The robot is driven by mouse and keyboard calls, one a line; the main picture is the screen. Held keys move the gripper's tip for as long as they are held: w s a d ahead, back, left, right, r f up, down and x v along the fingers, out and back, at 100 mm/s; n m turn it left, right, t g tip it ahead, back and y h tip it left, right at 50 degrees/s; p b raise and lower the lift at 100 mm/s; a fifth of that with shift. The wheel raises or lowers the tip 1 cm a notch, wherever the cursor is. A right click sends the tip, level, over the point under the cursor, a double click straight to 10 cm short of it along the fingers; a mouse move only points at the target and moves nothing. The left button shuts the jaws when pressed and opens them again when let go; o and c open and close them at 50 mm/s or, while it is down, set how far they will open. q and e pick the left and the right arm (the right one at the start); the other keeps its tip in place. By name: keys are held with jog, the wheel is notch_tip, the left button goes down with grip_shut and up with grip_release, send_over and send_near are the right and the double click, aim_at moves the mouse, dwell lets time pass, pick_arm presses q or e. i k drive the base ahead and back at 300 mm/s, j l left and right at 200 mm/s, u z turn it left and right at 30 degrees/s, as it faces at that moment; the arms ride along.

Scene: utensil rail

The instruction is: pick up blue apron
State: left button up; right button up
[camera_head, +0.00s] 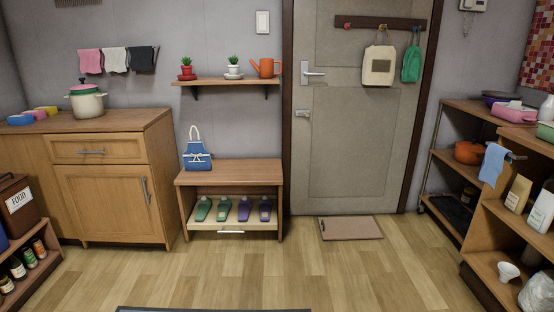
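A blue apron (198,157) with white trim and a white loop at its top sits upright on the top of the low wooden bench (245,171), near its left end. Its shape is somewhat like a small bag. Nothing touches it apart from the bench top. Neither of my grippers shows in the head view, so I cannot see whether they are open or shut.
A wooden cabinet (108,205) with a pot (87,103) stands left of the bench. A shelf (228,82) with plants and an orange watering can (265,68) is above. A light blue cloth (493,165) hangs at the right shelves. The floor (240,270) ahead is clear.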

aim_at(196, 158)
jog(key=i+u, duration=0.25)
jog(key=i, duration=0.25)
jog(key=i+l+u, duration=0.25)
jog(key=i, duration=0.2)
jog(key=i+l+u, duration=0.25)
jog(key=i, duration=0.2)
